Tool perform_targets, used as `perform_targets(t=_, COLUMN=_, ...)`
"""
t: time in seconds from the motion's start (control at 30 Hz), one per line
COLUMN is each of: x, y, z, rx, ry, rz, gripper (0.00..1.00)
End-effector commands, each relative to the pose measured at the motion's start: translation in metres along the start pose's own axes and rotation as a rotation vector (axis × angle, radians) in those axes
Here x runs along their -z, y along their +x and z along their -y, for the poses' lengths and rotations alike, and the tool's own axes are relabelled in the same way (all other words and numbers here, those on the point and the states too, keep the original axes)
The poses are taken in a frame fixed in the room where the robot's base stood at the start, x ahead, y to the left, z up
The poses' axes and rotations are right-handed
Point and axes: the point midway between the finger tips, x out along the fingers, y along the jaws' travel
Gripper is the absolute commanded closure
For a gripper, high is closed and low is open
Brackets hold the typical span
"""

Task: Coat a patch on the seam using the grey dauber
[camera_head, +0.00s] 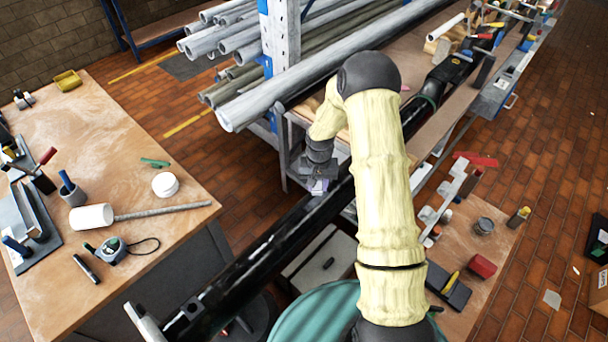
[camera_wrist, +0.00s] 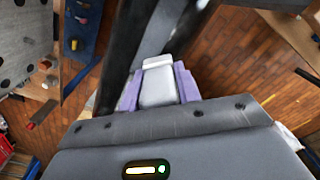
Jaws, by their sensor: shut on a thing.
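The long black mast (camera_head: 262,250) runs diagonally from the lower left to the upper right in the head view. My gripper (camera_head: 319,186) is over the mast near its middle, pointing down, and its purple fingers show beside the dark surface. In the wrist view my gripper (camera_wrist: 158,82) is shut on a pale grey-white piece, which looks like the grey dauber (camera_wrist: 157,91). Its whitish end points toward the dark mast (camera_wrist: 118,52). I cannot tell whether it touches the mast. The seam and any coating on it cannot be made out.
Grey pipes (camera_head: 240,40) lie on a rack behind. A red block (camera_head: 482,266) lies at right.

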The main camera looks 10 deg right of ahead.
Motion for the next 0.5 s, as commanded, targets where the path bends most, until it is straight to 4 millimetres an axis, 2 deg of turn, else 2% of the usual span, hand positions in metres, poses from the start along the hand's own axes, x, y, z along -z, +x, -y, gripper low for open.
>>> perform_targets(t=0.1, x=0.001, y=-0.024, z=0.0, rx=0.0, ry=0.0, rz=-0.003, gripper=0.91)
perform_targets(t=0.5, x=-0.001, y=-0.058, z=0.001, rx=-0.001, ry=-0.004, rz=0.0, gripper=0.91)
